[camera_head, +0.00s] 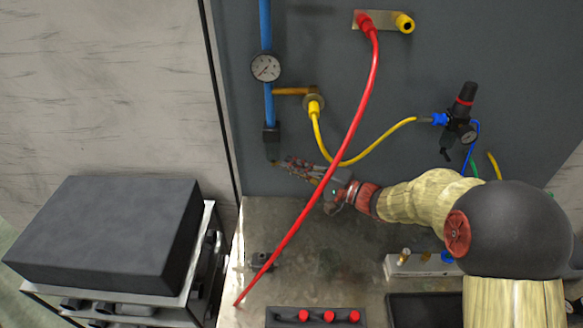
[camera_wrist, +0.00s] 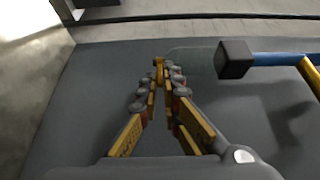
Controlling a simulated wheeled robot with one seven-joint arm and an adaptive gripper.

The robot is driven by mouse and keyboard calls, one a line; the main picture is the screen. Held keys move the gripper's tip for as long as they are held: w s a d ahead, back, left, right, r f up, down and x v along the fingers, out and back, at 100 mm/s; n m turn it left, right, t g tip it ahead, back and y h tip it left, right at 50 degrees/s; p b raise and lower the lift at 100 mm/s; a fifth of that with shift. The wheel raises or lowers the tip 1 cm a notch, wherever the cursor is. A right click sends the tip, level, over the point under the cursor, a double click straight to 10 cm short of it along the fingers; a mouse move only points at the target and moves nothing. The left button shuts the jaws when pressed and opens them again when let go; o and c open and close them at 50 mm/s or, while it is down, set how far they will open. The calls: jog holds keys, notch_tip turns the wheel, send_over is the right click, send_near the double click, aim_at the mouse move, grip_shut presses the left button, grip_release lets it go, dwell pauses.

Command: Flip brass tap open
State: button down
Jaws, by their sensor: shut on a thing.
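The brass tap shows as a small brass-coloured piece (camera_wrist: 158,66) between my fingertips in the wrist view. In the head view it is mostly hidden by the fingers, just below the black block (camera_head: 271,134) at the lower end of the blue pipe (camera_head: 265,28). My gripper (camera_head: 283,163) reaches in from the right, close to the grey wall panel. In the wrist view my gripper (camera_wrist: 160,78) has its fingers converging at their tips on the brass piece. The black block (camera_wrist: 235,58) stands just right of the fingertips there. I cannot tell the tap's exact angle.
A red hose (camera_head: 352,127) hangs across the front of my wrist in the head view. A gauge (camera_head: 265,67), a yellow hose (camera_head: 386,133) and a regulator (camera_head: 462,119) are on the panel. Red-knobbed valves (camera_head: 329,316) stand on the bench. A dark box (camera_head: 105,230) is at left.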

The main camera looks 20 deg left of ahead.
jog(key=shift+w+n+g+b, duration=0.35)
jog(key=shift+n+g+b, duration=0.45)
jog(key=shift+g, duration=0.4)
jog(key=c, duration=2)
grip_release()
jog(key=s+d, duration=0.1)
jog(key=d, duration=1.1)
jog(key=shift+s, duration=0.3)
